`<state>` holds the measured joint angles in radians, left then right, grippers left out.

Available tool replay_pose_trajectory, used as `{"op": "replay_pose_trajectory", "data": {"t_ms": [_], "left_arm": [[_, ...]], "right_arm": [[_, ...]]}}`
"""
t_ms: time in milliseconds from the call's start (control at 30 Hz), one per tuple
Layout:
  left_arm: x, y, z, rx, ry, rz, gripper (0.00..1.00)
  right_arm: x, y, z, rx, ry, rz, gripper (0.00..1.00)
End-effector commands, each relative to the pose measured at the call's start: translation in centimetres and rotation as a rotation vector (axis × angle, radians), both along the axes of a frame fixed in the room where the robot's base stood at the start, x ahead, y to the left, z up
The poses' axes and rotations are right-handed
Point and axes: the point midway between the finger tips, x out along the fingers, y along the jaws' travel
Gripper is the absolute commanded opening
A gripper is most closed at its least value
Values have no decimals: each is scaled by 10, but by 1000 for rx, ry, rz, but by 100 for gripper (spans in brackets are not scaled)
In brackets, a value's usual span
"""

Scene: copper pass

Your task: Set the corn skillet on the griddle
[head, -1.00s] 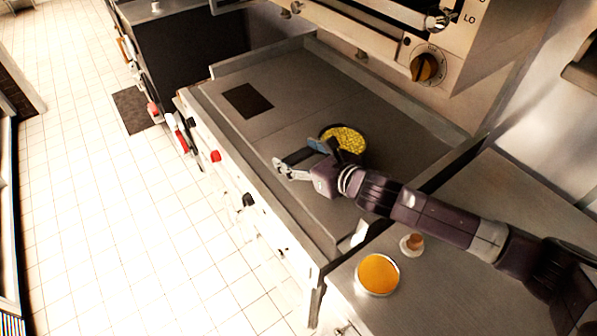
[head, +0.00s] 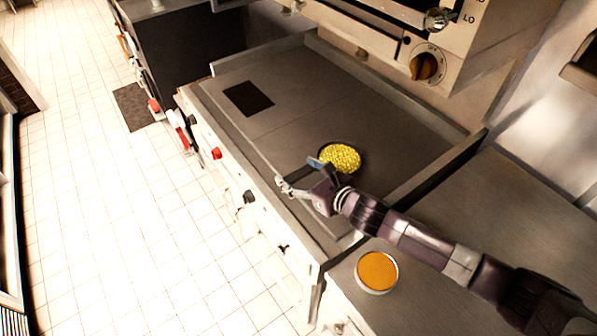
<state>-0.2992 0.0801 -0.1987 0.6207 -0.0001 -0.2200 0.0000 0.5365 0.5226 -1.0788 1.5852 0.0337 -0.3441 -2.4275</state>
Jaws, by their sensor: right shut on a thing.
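The corn skillet (head: 341,157), a small dark round pan full of yellow corn, is over the right part of the griddle (head: 290,135). It looks level; whether its base touches the plate or hangs just above it, I cannot tell. My right gripper (head: 302,178) is at the near-left side of the skillet, shut on its handle, which the fingers mostly hide. The griddle is a wide grey plate with raised edges. My left gripper is not in view.
A dark square (head: 248,99) lies on the griddle's far left part. A round dish of orange content (head: 377,271) stands on the steel counter (head: 465,215) at right, near my right arm. An oven with a knob (head: 427,66) overhangs the back. Much of the griddle is bare.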

Motion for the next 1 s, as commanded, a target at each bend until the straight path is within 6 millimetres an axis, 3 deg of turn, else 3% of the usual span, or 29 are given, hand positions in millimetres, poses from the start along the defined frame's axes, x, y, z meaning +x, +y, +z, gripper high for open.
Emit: {"op": "replay_pose_trajectory", "data": {"t_ms": [200,633,1000], "left_arm": [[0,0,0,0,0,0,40],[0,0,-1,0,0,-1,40],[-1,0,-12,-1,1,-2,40]], "right_arm": [[0,0,-1,-1,1,0,86],[-5,-6,2,-2,1,-1,86],[-48,-37,23,-2,1,2,86]]}}
